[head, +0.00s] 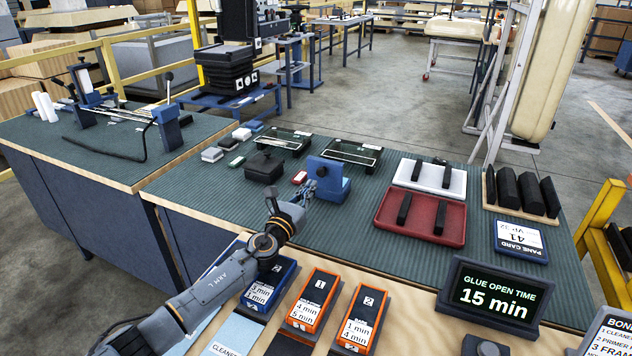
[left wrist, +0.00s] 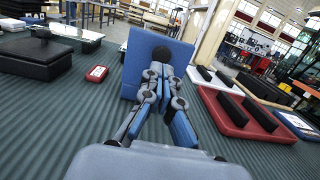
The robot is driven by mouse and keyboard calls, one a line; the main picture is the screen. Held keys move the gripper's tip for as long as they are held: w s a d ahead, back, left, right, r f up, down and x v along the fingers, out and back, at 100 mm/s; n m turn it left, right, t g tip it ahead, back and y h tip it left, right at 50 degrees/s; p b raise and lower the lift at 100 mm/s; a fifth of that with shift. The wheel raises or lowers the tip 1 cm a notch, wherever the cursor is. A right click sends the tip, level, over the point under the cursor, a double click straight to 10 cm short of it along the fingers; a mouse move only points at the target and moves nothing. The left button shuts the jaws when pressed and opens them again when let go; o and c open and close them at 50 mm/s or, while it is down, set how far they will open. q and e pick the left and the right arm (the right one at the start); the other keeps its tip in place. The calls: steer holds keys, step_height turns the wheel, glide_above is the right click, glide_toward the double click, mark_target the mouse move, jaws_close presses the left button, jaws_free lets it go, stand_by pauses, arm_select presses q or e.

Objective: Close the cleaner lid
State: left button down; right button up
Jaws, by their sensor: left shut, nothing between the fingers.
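The blue cleaner container (head: 340,190) stands on the green ribbed mat, with its blue lid (head: 326,170) tilted up. In the left wrist view the lid (left wrist: 178,58) is a steep blue panel with a round black knob (left wrist: 161,53) facing me. My left gripper (head: 309,187) reaches in from the front left, and its fingers are together with nothing between them. In the left wrist view the fingertips (left wrist: 162,72) are just below the knob, in front of the lid; I cannot tell whether they touch it. The fingers hide part of the container. My right gripper is not in view.
A black lidded box (head: 264,167) and a small red block (head: 299,178) stand left of the container. A red tray (head: 452,222) and a white tray (head: 405,174) lie to the right. Orange-framed label holders (head: 312,300) and a timer display (head: 490,296) stand in front.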

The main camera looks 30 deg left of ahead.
mark_target(320, 174)
arm_select(q)
steer(key=w, duration=0.2)
steer(key=shift+w+r, duration=0.1)
steer(key=shift+w, duration=0.2)
steer(key=shift+w+r, duration=0.1)
steer(key=shift+w, duration=0.35)
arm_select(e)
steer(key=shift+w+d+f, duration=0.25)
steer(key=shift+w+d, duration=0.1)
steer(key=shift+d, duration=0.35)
